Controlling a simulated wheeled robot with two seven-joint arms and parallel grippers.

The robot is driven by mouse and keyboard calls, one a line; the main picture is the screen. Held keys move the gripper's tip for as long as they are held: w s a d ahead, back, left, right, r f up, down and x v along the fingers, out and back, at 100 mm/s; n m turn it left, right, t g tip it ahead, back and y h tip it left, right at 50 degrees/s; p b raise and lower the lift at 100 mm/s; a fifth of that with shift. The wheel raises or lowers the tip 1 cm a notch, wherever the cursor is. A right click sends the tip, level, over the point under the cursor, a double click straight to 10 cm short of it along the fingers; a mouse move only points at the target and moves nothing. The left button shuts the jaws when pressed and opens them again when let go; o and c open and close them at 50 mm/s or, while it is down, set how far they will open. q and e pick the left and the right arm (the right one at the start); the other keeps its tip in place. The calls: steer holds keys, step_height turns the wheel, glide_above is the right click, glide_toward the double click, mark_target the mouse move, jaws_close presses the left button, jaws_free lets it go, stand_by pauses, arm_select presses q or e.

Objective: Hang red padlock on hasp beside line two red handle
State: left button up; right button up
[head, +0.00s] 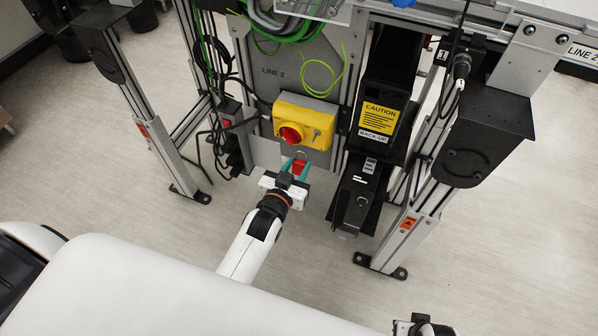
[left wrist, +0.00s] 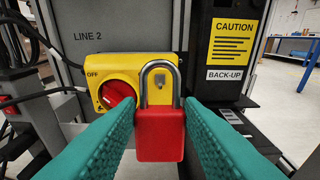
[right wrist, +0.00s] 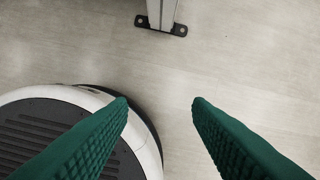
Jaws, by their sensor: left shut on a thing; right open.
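The red padlock (left wrist: 160,134) is held upright between the teal fingers of my left gripper (head: 296,166), its steel shackle (left wrist: 145,82) pointing up. In the left wrist view the shackle overlaps the yellow switch box (left wrist: 105,62), framing a small metal hasp (left wrist: 157,82) on the box's right side. I cannot tell whether the shackle touches the hasp. The red handle (left wrist: 118,93) is left of the padlock; it also shows in the head view (head: 290,134). My right gripper (right wrist: 160,102) is open and empty above the floor.
The box is on a grey panel marked LINE 2 (head: 262,88). A black back-up unit (head: 378,118) with a yellow caution label stands to the right. Black cables hang at the left. Metal conveyor legs flank the panel, and the floor in front is clear.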

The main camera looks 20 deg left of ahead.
mark_target(298, 171)
arm_select(q)
steer(key=shift+w+f, duration=0.1)
steer(key=shift+f, duration=0.75)
steer(key=shift+w+a+f, duration=0.1)
steer(key=shift+w+f, duration=0.05)
steer(key=shift+f, duration=0.35)
steer(key=shift+w+b, duration=0.6)
steer(key=shift+w, duration=0.2)
steer(key=shift+w+f+b, duration=0.1)
steer(key=shift+w+b, duration=0.2)
steer(key=shift+w, duration=0.15)
steer(key=shift+w+b, duration=0.35)
steer(key=shift+w, duration=0.15)
steer(key=shift+w+b, duration=0.35)
steer(key=shift+w, duration=0.2)
steer(key=shift+w+d+f+b, duration=0.1)
steer(key=shift+w+d+b, duration=0.1)
steer(key=shift+w+b, duration=0.2)
steer(key=shift+w+f+b, duration=0.3)
steer(key=shift+w+b, duration=0.3)
steer(key=shift+w, duration=0.35)
steer(key=shift+w+f+b, duration=0.3)
steer(key=shift+w+b, duration=0.25)
steer(key=shift+w, duration=0.4)
arm_select(e)
step_height(298, 171, up, 13)
steer(key=s+t, duration=0.1)
steer(key=shift+d+f, duration=0.1)
